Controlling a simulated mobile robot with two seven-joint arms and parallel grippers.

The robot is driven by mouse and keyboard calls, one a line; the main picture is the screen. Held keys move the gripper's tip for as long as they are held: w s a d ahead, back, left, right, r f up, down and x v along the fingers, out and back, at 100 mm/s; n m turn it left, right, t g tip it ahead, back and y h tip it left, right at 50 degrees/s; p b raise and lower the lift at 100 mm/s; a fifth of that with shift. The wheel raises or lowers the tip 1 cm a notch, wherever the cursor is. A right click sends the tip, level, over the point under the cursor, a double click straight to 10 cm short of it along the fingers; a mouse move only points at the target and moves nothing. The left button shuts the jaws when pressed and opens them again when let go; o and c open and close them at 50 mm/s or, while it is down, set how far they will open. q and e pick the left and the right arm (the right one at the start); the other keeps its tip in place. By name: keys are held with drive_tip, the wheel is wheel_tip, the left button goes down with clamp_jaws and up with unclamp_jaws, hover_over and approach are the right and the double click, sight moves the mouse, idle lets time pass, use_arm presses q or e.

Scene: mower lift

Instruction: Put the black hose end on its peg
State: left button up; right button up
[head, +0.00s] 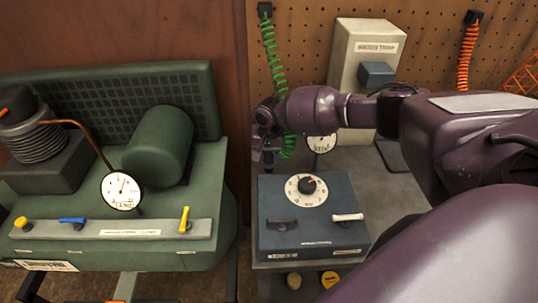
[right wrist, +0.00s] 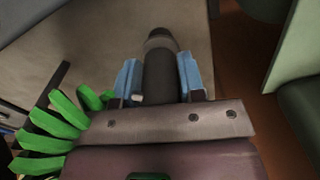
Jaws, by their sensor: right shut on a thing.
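My right gripper (head: 267,138) reaches in from the right at the gap between the green machine and the bench. In the right wrist view, its blue fingers (right wrist: 160,78) are shut on a black hose end (right wrist: 159,72), a dark cylinder with a metallic tip pointing away from the gripper. The hose end also shows below the gripper in the head view (head: 268,158), pointing down. A green coiled hose (head: 273,55) hangs from the pegboard and runs down behind the gripper; its coils show at left in the wrist view (right wrist: 50,135). I cannot make out a peg for certain. My left gripper is out of view.
A blue box (head: 312,240) with a dial stands just below the gripper. A pale box (head: 362,60) stands behind my right arm. The green machine (head: 110,235) with a gauge fills the left. An orange coiled hose (head: 466,52) hangs on the pegboard (head: 425,20).

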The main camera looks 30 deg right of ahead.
idle(0.6)
drive_tip(key=shift+p, duration=0.35)
drive_tip(key=shift+f, duration=0.55)
idle(0.3)
drive_tip(key=o, duration=0.8)
